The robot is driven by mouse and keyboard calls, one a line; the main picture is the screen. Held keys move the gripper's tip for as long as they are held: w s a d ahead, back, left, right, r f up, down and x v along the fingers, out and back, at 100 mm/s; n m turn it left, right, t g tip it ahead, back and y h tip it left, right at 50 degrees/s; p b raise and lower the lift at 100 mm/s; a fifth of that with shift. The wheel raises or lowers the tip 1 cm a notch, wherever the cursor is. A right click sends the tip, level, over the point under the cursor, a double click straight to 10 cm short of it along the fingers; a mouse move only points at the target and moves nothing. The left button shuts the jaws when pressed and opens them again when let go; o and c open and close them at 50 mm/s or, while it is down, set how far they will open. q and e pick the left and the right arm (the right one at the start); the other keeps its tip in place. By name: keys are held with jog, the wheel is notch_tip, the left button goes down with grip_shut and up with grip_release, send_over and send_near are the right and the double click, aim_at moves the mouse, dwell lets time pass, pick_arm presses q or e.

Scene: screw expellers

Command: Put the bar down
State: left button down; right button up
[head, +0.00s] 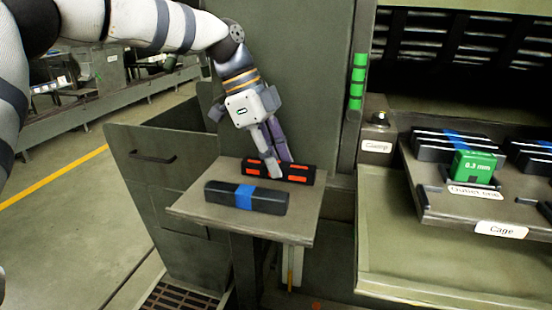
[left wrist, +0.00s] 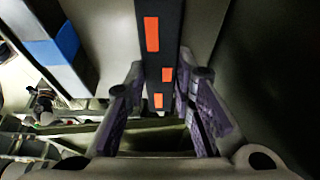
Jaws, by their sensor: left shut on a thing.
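A dark bar with orange marks (head: 301,174) is at the back of the small grey table (head: 190,208). My left gripper (head: 279,168) reaches down over it and is shut on it. In the left wrist view the orange-marked bar (left wrist: 172,48) runs between the two fingers of my left gripper (left wrist: 163,88). The bar looks level, on or just above the table top; I cannot tell whether it touches. A second dark bar with a blue band (head: 245,196) lies in front of it, apart from it. My right gripper is not in view.
On the right is a machine with a tray labelled Cage (head: 502,230), holding several blue-banded bars and a green 0.3 mm block (head: 474,165). A knob labelled Clamp (head: 380,119) sits beside the opening. A green-grey bin (head: 150,140) stands left of the table.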

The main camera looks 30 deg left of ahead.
pick_arm(q)
jog(key=shift+r, duration=0.1)
jog(key=c, duration=1.4)
grip_release()
jog(key=shift+f, duration=0.2)
jog(key=shift+o, duration=0.2)
jog(key=v, duration=1.2)
jog(key=shift+s+r, duration=0.1)
jog(key=shift+r, duration=0.05)
